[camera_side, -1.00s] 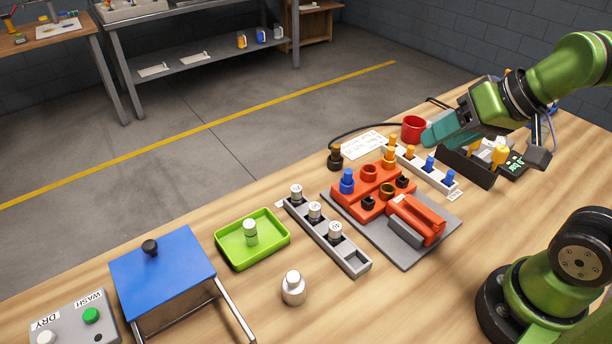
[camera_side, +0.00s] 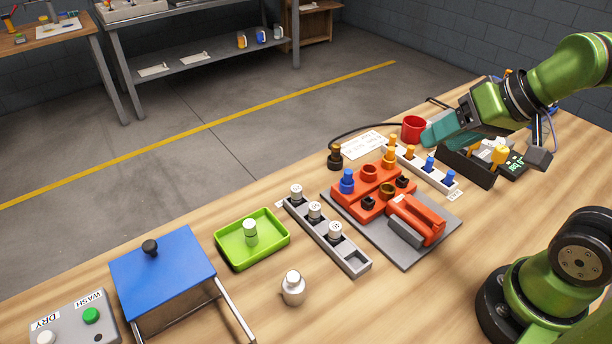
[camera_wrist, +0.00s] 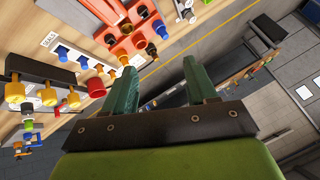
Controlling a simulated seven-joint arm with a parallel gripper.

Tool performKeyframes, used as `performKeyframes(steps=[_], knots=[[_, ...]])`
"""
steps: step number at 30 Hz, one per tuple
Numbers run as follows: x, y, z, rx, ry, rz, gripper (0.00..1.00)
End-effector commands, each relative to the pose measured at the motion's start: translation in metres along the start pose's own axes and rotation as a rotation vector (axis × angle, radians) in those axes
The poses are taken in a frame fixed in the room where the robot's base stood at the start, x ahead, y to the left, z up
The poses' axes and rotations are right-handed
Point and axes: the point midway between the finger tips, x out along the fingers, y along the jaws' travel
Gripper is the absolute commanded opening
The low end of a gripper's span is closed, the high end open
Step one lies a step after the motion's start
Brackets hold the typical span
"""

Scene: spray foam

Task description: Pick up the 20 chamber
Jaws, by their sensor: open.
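Three silver cylindrical chambers with marked white tops stand in a grey slotted rack: a far one (camera_side: 296,192), a middle one (camera_side: 315,211) and a near one (camera_side: 335,231). The marks are too small to read, so I cannot tell which is the 20 chamber. Another pale cylinder (camera_side: 250,230) stands in a green tray (camera_side: 276,252). My gripper (camera_side: 438,132) is open and empty, high at the right, well away from the rack. Its two teal fingers are spread apart in the wrist view (camera_wrist: 162,80).
An orange fixture (camera_side: 360,205) with blue and orange fittings stands right of the rack on a grey plate. A seals rack (camera_side: 440,177), red cup (camera_side: 413,128) and black box (camera_side: 466,166) lie near my gripper. A silver bottle (camera_side: 293,289) and blue-topped stand (camera_side: 165,270) are left.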

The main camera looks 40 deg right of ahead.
Motion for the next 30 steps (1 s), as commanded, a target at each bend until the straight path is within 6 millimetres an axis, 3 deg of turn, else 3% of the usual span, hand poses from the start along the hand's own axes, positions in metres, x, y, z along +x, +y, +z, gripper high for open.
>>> performKeyframes(steps=[7, 10, 14, 21, 30], knots=[[0.005, -0.002, 0.003, -0.009, -0.024, 0.001, 0.57], [0.018, -0.006, 0.004, -0.023, -0.084, 0.01, 0.57], [0.039, -0.026, -0.014, -0.075, -0.18, 0.032, 0.57], [0.096, -0.075, -0.054, -0.227, -0.373, 0.097, 0.57], [0.186, -0.134, -0.08, -0.427, -0.567, 0.203, 0.57]])
